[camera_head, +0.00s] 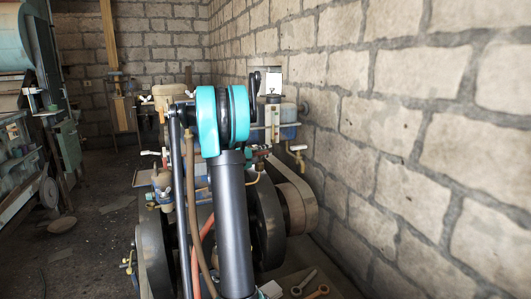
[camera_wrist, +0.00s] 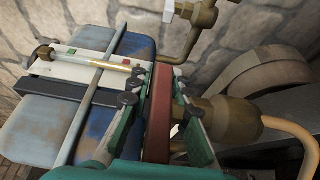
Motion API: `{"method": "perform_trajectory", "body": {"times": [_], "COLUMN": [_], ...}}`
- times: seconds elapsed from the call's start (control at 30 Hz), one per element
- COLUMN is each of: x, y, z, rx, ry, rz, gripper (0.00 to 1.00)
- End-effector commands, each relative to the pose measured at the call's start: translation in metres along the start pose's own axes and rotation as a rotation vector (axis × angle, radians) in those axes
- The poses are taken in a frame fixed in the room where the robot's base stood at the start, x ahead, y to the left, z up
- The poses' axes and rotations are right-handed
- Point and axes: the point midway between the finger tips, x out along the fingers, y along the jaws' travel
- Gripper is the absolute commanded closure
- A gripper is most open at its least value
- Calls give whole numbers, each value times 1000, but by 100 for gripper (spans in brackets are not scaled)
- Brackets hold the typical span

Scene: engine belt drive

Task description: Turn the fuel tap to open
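In the wrist view, a red lever (camera_wrist: 159,112) stands beside a brass fitting (camera_wrist: 232,118) with a copper-coloured pipe; this looks like the fuel tap. My gripper (camera_wrist: 164,80) has one dark-and-green finger on each side of the lever. The left finger lies close along it and the right finger is close to its other side. Whether both press on it cannot be told. In the head view, my arm hides the gripper and lever. The blue tank (camera_head: 288,133) shows by the wall, and its worn side with a sight tube fills the wrist view's left (camera_wrist: 35,140).
A brass fitting with a white handle (camera_wrist: 167,11) rises behind the tap in the wrist view. In the head view, a belt pulley (camera_head: 297,205) and dark flywheel (camera_head: 268,215) lie below. The block wall (camera_head: 420,120) is close on the right. Tools (camera_head: 305,283) lie at the bottom.

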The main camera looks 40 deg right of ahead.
Motion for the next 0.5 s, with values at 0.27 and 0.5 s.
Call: {"method": "perform_trajectory", "body": {"times": [0.27, 0.5], "x": [0, 0], "y": [0, 0], "z": [0, -1], "rx": [0, 0], "ry": [0, 27], "rz": [0, -1], "gripper": [100, 100]}}
